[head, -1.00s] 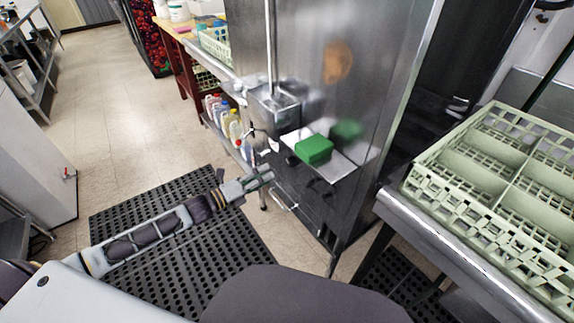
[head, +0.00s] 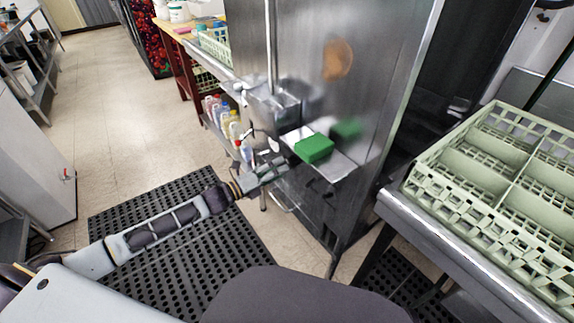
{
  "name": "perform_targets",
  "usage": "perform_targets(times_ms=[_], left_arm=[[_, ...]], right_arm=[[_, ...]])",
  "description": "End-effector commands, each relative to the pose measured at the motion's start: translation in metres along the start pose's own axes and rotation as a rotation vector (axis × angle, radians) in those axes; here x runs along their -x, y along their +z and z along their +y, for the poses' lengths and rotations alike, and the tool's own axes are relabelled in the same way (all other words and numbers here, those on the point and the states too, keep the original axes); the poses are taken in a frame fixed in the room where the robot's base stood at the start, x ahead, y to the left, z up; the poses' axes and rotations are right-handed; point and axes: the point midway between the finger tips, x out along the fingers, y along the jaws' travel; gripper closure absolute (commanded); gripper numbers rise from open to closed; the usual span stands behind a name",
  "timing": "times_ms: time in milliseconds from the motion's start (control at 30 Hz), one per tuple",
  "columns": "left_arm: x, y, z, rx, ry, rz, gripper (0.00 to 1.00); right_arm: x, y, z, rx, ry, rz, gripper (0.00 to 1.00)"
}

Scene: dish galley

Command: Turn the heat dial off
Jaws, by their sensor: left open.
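My left gripper (head: 277,164) is open and empty. It reaches in from the left, in front of the steel dish machine (head: 350,95), just left of the small steel ledge (head: 345,166) that carries a green block (head: 314,149). I cannot clearly make out the heat dial. A small dark knob-like part shows on the machine by the ledge's left end in the earlier frame; the gripper's fingers now largely cover that spot. Whether they touch it I cannot tell. My right gripper is not in view.
A steel box (head: 272,104) with a pipe sits on the machine above the gripper. Several bottles (head: 225,118) stand on a low shelf behind. A pale green dish rack (head: 425,178) rests on the counter at right. A black mat (head: 150,208) covers the floor.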

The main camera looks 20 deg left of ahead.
Motion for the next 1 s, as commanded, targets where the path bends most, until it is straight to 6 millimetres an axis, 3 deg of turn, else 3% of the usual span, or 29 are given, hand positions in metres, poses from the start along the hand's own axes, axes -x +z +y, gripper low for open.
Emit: perform_targets(times_ms=[600, 1000], left_arm=[[-0.036, 0.000, 0.000, 0.000, -0.001, 0.000, 0.42], [-0.044, -0.001, 0.000, 0.000, 0.001, 0.001, 0.42]], right_arm=[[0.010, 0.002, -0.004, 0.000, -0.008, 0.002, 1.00], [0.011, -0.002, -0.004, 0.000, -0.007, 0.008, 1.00]])
